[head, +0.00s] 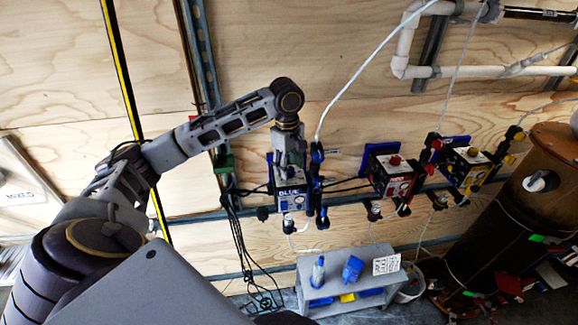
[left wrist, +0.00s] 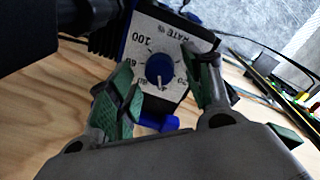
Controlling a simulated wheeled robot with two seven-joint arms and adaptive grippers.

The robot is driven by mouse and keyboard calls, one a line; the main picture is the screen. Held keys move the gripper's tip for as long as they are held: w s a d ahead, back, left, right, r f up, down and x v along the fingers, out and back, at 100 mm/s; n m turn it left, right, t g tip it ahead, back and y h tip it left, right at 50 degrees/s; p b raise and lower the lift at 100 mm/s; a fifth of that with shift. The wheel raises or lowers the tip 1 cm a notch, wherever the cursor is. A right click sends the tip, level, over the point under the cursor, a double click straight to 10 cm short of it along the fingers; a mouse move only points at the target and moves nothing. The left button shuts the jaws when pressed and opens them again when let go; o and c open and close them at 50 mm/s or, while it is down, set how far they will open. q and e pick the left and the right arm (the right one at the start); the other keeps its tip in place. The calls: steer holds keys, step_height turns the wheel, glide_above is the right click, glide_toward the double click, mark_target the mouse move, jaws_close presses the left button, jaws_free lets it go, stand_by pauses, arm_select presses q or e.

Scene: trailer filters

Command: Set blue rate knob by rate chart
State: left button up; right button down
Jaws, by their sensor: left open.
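The blue rate knob (left wrist: 160,70) is round and dark blue, with a white pointer mark toward the bottom of the left wrist picture. It sits on a white dial face (left wrist: 150,38) marked RATE %, with numbers such as 100 and 80. The blue unit (head: 291,197), labelled BLUE, hangs on the wall in the head view; its top is hidden by my gripper. My left gripper (left wrist: 165,100) is open, its green-padded fingers on either side of the knob, apart from it as far as I can see. It also shows in the head view (head: 290,165). The right gripper is not in view.
A red unit (head: 392,175) and a yellow unit (head: 468,168) hang to the right. A grey bench (head: 345,262) below holds blue bottles and a small white printed card (head: 386,264). Black cables (head: 240,235) dangle left of the blue unit. A brown tank (head: 510,215) stands at right.

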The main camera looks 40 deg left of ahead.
arm_select(q)
steer(key=shift+f, duration=0.4)
steer(key=c, duration=1)
